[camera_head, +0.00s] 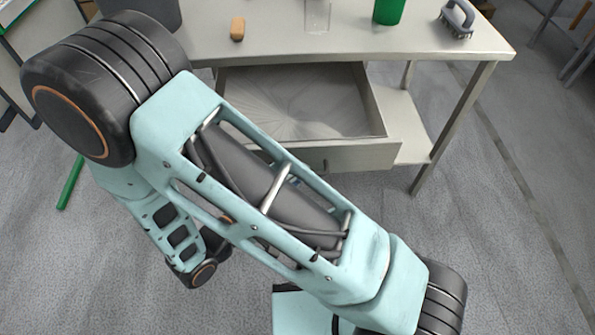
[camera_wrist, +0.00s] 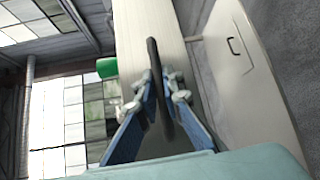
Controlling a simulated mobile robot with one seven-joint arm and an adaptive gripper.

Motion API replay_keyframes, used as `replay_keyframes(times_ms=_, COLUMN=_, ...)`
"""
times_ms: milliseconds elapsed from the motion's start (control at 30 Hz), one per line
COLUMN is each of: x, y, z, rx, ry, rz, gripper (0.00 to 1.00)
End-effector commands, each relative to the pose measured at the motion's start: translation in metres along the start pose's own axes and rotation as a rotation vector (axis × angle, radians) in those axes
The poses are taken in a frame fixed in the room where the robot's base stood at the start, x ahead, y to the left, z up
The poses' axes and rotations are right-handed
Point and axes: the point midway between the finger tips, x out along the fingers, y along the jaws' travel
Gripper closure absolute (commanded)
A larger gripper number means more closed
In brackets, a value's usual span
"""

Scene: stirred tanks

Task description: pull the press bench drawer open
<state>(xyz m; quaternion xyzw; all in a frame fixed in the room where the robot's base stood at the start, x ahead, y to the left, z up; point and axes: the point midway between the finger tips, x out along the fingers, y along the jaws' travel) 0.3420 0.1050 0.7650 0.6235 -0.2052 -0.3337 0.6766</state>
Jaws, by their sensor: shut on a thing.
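The press bench (camera_head: 420,38) stands ahead with its drawer (camera_head: 365,157) pulled well out. The drawer's inside shows and looks empty. Its pale front also shows in the wrist view (camera_wrist: 138,28), with a dark bar handle (camera_wrist: 152,55) across it. My gripper (camera_wrist: 160,85) is shut on this handle, with one blue finger on each side of it. In the head view my arm covers the left part of the drawer front and hides my gripper.
On the bench top are a wooden-looking block (camera_head: 238,28), a clear glass (camera_head: 317,15), a green cup (camera_head: 388,10) and a grey brush-like tool (camera_head: 458,18). A lower shelf (camera_head: 405,130) lies beside the drawer. The floor to the right is clear.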

Motion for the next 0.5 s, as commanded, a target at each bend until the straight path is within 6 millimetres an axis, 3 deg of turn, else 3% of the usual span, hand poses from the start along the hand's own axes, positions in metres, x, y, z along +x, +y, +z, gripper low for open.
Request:
replay_keyframes(times_ms=67, x=-0.0004, y=0.0002, z=-0.0009, rx=0.002, ry=0.002, rz=0.0, gripper=1.0)
replay_keyframes(times_ms=100, x=-0.0004, y=0.0002, z=-0.001, rx=0.002, ry=0.002, rz=0.0, gripper=0.88)
replay_keyframes(times_ms=133, x=-0.0004, y=0.0002, z=-0.001, rx=0.002, ry=0.002, rz=0.0, gripper=0.85)
replay_keyframes(times_ms=500, x=-0.0052, y=0.0, z=-0.0013, rx=0.001, ry=0.003, rz=0.0, gripper=0.85)
